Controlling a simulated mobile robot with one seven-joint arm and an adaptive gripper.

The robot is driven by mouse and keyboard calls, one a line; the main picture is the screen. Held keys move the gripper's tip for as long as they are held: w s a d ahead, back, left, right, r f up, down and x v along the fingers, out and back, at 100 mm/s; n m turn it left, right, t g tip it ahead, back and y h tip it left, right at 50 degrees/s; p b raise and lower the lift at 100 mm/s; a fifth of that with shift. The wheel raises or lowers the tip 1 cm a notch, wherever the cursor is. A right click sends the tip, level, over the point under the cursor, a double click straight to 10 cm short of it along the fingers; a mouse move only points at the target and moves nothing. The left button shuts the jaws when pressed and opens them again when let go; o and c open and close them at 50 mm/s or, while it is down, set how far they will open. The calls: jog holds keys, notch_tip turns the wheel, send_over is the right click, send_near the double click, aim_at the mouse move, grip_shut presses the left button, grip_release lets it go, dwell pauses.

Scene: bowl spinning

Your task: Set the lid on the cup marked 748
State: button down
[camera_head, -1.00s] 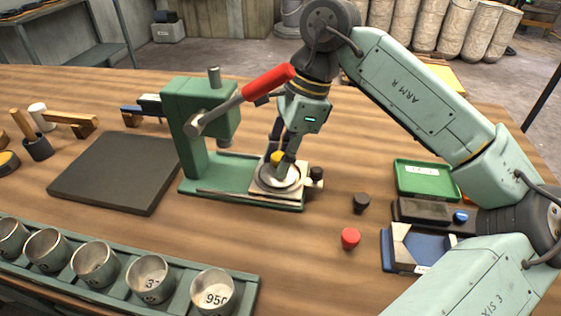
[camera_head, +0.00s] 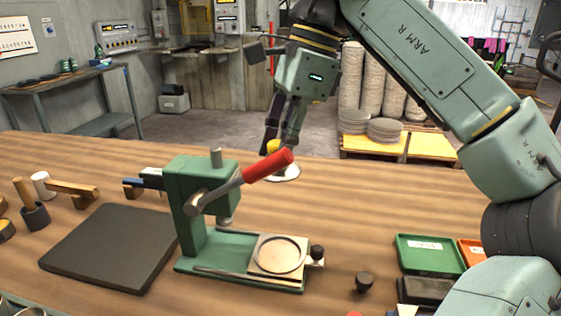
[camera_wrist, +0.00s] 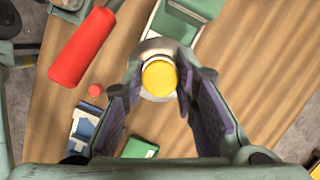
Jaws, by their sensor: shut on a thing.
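My gripper (camera_head: 281,143) is shut on the yellow knob (camera_head: 273,147) of a pale round lid (camera_head: 288,174). It holds the lid up above the bench, and the press's red handle covers part of it in the head view. In the wrist view the yellow knob (camera_wrist: 159,78) sits between the fingers of my gripper (camera_wrist: 157,88), with the lid's pale rim (camera_wrist: 158,47) around it. Only slivers of cup rims show at the bottom left of the head view, and no number can be read. I cannot make out the cup marked 748.
A green press (camera_head: 190,205) with a red handle (camera_head: 268,166) stands mid-bench; its plate (camera_head: 290,276) has an empty round recess. A dark slab (camera_head: 110,248) lies left of it. A black knob (camera_head: 364,281) and a green tray (camera_head: 428,255) are right.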

jog(key=shift+r+p, duration=2.45)
jog(key=shift+p, duration=0.1)
